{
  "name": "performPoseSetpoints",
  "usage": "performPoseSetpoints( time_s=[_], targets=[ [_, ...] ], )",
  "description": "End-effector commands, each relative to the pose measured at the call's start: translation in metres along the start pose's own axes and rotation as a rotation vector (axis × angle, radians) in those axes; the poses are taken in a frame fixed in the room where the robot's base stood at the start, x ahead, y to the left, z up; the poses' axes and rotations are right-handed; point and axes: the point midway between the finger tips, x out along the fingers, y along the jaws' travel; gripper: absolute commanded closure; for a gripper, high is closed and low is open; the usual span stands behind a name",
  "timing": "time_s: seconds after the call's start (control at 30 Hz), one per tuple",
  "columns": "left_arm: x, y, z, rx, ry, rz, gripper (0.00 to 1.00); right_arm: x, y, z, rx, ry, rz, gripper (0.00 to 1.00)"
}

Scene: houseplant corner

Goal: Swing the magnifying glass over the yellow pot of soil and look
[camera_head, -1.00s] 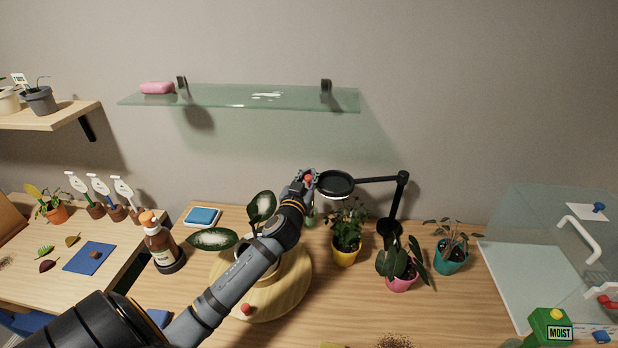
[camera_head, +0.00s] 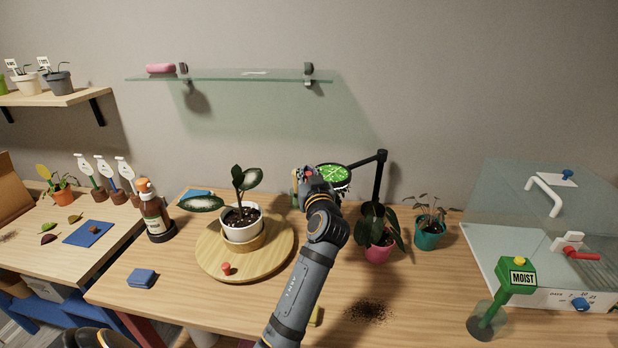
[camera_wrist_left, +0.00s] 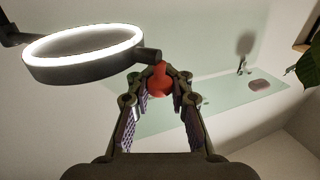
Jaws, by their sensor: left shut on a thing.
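The magnifying glass (camera_head: 333,178) is a round lens on a black jointed arm, with its post at the back of the table. Its lens shows bright green with white marks. In the left wrist view its ring (camera_wrist_left: 85,52) is lit white, with a red knob (camera_wrist_left: 160,80) on a short stub. My left gripper (camera_head: 306,176) is shut on the red knob, at the lens's left edge. My right gripper is not in view.
A pink pot (camera_head: 378,254) and a teal pot (camera_head: 428,236) stand right of my arm. A white pot (camera_head: 242,222) sits on a round wooden turntable (camera_head: 215,262) to the left. Soil (camera_head: 368,311) lies spilled in front. A glass shelf (camera_head: 230,76) hangs behind.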

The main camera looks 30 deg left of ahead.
Motion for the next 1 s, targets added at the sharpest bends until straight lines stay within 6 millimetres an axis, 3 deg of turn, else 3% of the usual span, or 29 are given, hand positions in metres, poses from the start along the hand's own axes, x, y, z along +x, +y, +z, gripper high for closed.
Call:
performPoseSetpoints(
  time_s=[0.3,0.33,0.53,0.83,1.0],
  targets=[
    [0.0,-0.002,0.001,0.003,-0.003,-0.006,1.0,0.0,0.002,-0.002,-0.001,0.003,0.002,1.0],
    [0.0,-0.002,0.001,0.003,-0.003,-0.006,0.82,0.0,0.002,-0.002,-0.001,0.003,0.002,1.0],
    [0.0,-0.001,0.001,0.002,-0.001,-0.004,0.57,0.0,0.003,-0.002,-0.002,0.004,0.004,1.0],
    [0.0,0.0,-0.002,-0.001,0.0,-0.002,0.57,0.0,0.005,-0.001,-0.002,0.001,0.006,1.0],
    [0.0,-0.001,-0.029,-0.005,0.004,-0.002,0.57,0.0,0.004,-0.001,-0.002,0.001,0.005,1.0]
  ],
)
